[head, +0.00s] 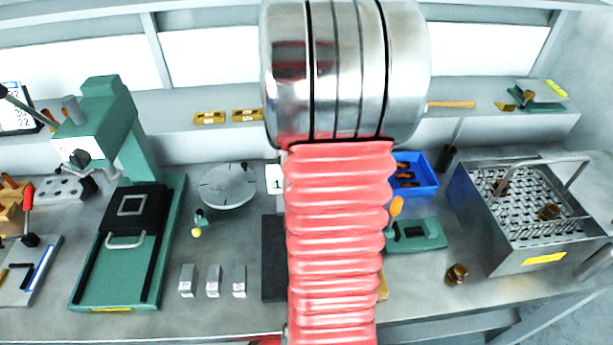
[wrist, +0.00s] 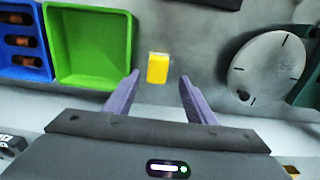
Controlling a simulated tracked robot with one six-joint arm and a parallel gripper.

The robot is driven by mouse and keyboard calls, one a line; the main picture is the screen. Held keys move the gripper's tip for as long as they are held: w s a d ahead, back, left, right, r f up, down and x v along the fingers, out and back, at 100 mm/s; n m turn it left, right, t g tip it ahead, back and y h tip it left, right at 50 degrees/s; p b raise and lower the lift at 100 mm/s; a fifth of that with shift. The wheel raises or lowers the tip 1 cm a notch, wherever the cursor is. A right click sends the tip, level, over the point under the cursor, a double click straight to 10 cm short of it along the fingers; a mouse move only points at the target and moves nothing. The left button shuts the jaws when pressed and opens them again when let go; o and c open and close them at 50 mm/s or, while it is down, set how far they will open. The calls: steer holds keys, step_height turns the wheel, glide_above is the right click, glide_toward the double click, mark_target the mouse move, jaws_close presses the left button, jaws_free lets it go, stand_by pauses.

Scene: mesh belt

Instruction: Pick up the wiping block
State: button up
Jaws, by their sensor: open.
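A small yellow block (wrist: 158,68), which looks like the wiping block, lies on the grey bench in the wrist view. My gripper (wrist: 159,79) is open, with its two purple fingers apart and nothing held. The block shows in the gap between the fingertips, slightly beyond them; I cannot tell the height between them. In the head view my arm covers the middle of the bench, and neither the yellow block nor my gripper can be seen there.
A green bin (wrist: 91,83) and a blue bin (wrist: 6,72) with brown pieces stand left of the block in the wrist view. A round marked disc (wrist: 267,69) is to the right. In the head view a metal basket (head: 480,240) stands right; a green press (head: 128,250) stands left.

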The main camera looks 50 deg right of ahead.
steer(key=shift+s+d+f, duration=0.1)
steer(key=shift+s+f, duration=0.05)
steer(key=shift+f, duration=1.15)
steer(key=shift+s+f, duration=0.1)
steer(key=shift+f, duration=1.15)
steer(key=shift+c, duration=0.5)
steer(key=c, duration=0.9)
